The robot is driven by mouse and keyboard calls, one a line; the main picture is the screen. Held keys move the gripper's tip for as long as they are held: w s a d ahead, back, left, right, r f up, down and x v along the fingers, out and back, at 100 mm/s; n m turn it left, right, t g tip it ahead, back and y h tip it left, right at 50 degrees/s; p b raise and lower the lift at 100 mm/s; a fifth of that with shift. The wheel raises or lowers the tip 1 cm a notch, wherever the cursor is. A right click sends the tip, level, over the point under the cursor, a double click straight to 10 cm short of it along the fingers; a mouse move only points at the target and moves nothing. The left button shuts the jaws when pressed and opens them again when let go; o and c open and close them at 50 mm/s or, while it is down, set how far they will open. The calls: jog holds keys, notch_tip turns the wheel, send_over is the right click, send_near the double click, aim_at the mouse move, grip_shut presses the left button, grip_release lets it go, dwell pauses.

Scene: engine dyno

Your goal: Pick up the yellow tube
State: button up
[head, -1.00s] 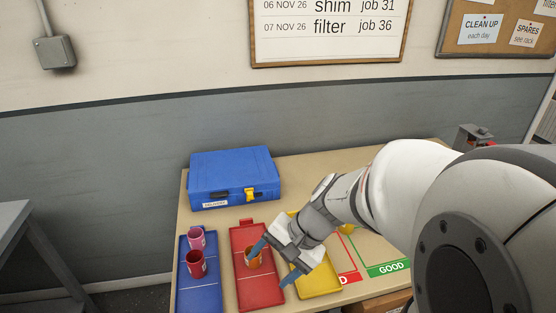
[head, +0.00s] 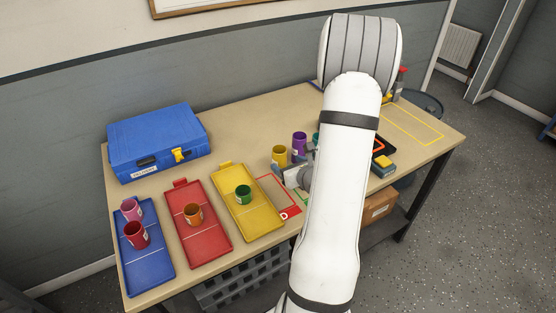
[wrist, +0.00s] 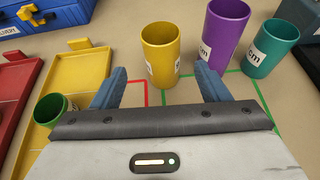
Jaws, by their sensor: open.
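The yellow tube (head: 279,156) stands upright on the table near the marked outlines. In the wrist view the yellow tube (wrist: 160,52) is ahead of my gripper (wrist: 160,88), between the lines of its two blue fingers and beyond their tips. My gripper is open and empty. In the head view my gripper (head: 294,176) is partly hidden by my arm. A purple tube (wrist: 224,33) and a teal tube (wrist: 270,48) stand to the right of the yellow tube.
The yellow tray (head: 262,222) holds a green tube (head: 243,194). A blue case (head: 150,130) stands at the back left.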

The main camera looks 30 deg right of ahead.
aim_at(283, 160)
jog(key=p+x, duration=0.1)
jog(key=x, duration=0.6)
jog(key=shift+w+d, duration=0.1)
jog(key=shift+w, duration=0.05)
jog(key=c, duration=1.2)
jog(key=shift+o, duration=0.2)
